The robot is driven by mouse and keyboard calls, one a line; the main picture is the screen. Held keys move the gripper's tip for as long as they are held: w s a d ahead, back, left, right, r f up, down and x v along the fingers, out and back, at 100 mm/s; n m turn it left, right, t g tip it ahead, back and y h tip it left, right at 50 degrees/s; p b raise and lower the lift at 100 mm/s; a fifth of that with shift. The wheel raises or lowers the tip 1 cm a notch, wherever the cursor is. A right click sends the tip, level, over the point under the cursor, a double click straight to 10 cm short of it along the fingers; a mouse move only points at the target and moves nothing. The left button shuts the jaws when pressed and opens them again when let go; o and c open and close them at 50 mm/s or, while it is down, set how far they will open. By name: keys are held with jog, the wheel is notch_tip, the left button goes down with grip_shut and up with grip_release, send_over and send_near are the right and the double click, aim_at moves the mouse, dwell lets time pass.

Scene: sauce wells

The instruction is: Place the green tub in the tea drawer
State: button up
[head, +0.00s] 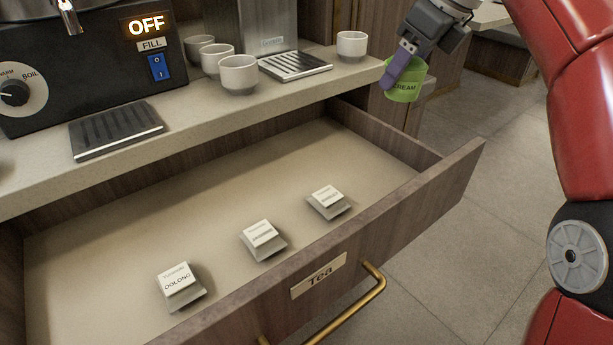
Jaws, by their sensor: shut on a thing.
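The green tub (405,91), marked with the word "CREAM", is held in my gripper (398,72) at the upper right of the head view. The purple-grey finger lies across its left side; the other finger is hidden. The tub is tilted a little and is above and beyond the drawer's right end, near the counter's right end. The tea drawer (250,193) is pulled open, with a "Tea" label (319,276) and a brass handle (350,307) on its front.
Three tea boxes, one marked OOLONG (177,284), stand along the drawer's front side. The drawer floor behind them is bare. Several white cups (239,74) and a black boiler (90,60) stand on the counter (200,120) above. The drawer's right wall (385,137) stands up.

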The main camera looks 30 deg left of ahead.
notch_tip(320, 180, down, 20)
jog(key=b, duration=0.3)
jog(key=shift+d, duration=0.1)
jog(key=shift+f, duration=0.1)
jog(key=o, duration=1)
jog(key=p+v, duration=0.1)
jog(key=v, duration=1.1)
